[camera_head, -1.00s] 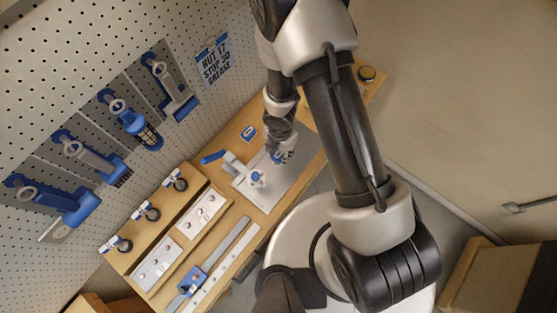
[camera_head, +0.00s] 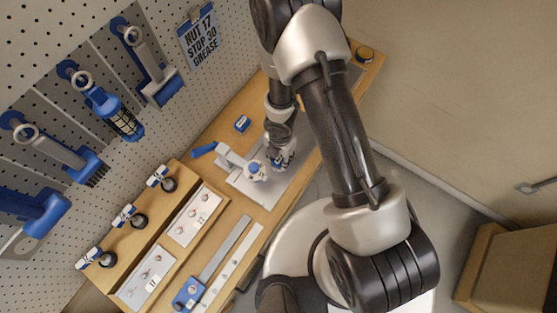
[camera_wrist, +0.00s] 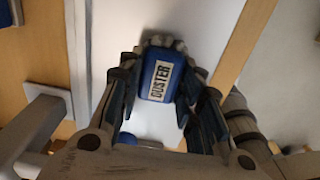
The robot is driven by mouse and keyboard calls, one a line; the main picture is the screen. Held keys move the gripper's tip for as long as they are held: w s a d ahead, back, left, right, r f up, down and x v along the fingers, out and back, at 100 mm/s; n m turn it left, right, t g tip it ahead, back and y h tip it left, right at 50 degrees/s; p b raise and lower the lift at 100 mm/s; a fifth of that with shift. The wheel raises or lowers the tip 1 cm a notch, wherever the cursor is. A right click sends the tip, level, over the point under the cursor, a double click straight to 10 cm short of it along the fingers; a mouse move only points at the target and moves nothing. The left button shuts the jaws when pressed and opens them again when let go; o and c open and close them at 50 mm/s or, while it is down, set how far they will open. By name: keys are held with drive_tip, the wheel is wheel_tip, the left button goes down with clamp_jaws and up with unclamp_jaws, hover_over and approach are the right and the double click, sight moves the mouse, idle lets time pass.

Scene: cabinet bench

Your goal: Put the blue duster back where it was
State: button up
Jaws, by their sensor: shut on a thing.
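The blue duster (camera_wrist: 161,75), a small block with a white label reading "DUSTER" and a pale fringe along one edge, sits between the two fingers of my gripper (camera_wrist: 157,100) in the wrist view. My gripper is shut on it. In the head view my gripper (camera_head: 281,161) is over the grey plate (camera_head: 283,186) on the bench, right beside the toggle clamp (camera_head: 232,158) with its blue handle. The duster is small and partly hidden there. I cannot tell whether it touches the plate.
A small blue block (camera_head: 242,124) lies on the bench behind the clamp. Several blue-handled tools, including a lamp (camera_head: 118,117), hang on the pegboard (camera_head: 50,40). Castors and metal plates (camera_head: 195,222) fill the bench's left part. A round tin (camera_head: 364,54) stands at the far end.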

drive_tip(key=shift+f, duration=0.2)
drive_tip(key=o, duration=0.9)
drive_tip(key=shift+r, duration=0.1)
drive_tip(key=shift+o, duration=0.2)
